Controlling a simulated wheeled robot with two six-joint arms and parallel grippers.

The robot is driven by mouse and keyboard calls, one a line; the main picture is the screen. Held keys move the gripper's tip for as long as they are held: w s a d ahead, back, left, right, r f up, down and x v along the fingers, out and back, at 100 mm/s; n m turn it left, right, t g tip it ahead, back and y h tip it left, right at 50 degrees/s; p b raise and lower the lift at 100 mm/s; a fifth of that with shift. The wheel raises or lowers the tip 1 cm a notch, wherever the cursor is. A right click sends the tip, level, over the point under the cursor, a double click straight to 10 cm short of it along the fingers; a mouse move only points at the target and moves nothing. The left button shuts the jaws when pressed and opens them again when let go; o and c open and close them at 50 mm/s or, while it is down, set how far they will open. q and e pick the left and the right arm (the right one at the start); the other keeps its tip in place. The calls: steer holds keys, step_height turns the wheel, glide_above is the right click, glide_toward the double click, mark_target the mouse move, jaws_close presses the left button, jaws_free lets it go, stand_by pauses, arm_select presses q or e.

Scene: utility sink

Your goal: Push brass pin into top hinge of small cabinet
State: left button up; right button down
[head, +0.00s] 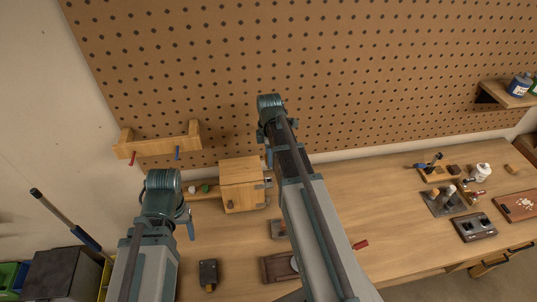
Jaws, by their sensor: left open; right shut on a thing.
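The small wooden cabinet (238,172) stands on the bench against the pegboard, with a dark round knob on its front. Dark metal hinge parts (262,186) show at its right edge. My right gripper (268,158) is just above and right of the cabinet, near the top hinge, mostly hidden behind its own wrist. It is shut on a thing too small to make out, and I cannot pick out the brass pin. My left gripper (190,226) is open, left of the cabinet and apart from it.
A wooden rack (160,145) with a red and a blue item hangs above left. A dark block (208,272) and a dark wooden tray (277,267) lie in front of the cabinet. A red item (360,244) lies right of my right arm.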

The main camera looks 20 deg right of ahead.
steer(key=shift+f, duration=0.2)
step_height(320, 180, down, 6)
steer(key=b, duration=0.6)
steer(key=shift+r, duration=0.25)
steer(key=shift+f+b, duration=2)
steer(key=shift+f, duration=0.05)
stand_by(0.8)
steer(key=shift+c, duration=2.3)
jaws_free()
step_height(320, 180, up, 14)
steer(key=p, duration=1.4)
steer(key=shift+f, duration=0.1)
